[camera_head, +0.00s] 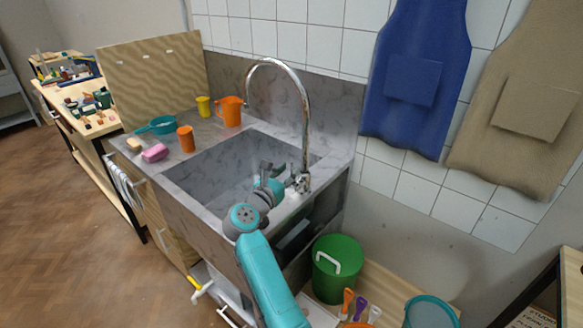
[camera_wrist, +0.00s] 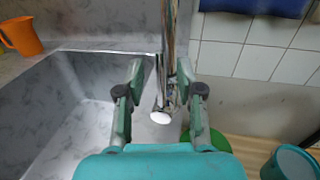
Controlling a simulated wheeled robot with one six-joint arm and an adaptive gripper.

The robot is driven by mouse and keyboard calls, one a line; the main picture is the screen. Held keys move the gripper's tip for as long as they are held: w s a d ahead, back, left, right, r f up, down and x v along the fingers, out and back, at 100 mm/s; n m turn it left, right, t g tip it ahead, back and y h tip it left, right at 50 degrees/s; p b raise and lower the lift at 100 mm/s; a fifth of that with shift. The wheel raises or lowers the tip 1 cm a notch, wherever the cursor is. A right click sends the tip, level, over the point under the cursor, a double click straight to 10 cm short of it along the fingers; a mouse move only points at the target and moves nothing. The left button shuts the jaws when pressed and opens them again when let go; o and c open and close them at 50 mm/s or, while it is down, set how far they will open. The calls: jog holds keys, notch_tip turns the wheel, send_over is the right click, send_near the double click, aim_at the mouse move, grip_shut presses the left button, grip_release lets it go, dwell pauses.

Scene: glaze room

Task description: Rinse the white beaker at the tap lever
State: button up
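The chrome tap (camera_head: 306,130) rises from the right rim of the grey stone sink (camera_head: 205,180) and arches over the basin. Its small lever (camera_head: 291,181) is low at the tap's base. My gripper (camera_head: 274,177) is over the sink's right front part, just left of the lever. In the wrist view my gripper (camera_wrist: 160,97) has its fingers apart, with the tap (camera_wrist: 169,50) and a white round end (camera_wrist: 160,117) showing between them. I cannot tell whether the fingers touch the tap. I cannot make out a white beaker in either view.
An orange jug (camera_head: 229,111), yellow cup (camera_head: 203,106), orange cup (camera_head: 186,138), teal strainer (camera_head: 162,125) and pink sponge (camera_head: 155,153) stand on the drainboard left of the basin. A green bucket (camera_head: 337,270) stands below right. Aprons (camera_head: 415,80) hang on the tiled wall.

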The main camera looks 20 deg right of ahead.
jog(key=shift+x, duration=1.3)
jog(key=shift+c, duration=0.3)
grip_shut()
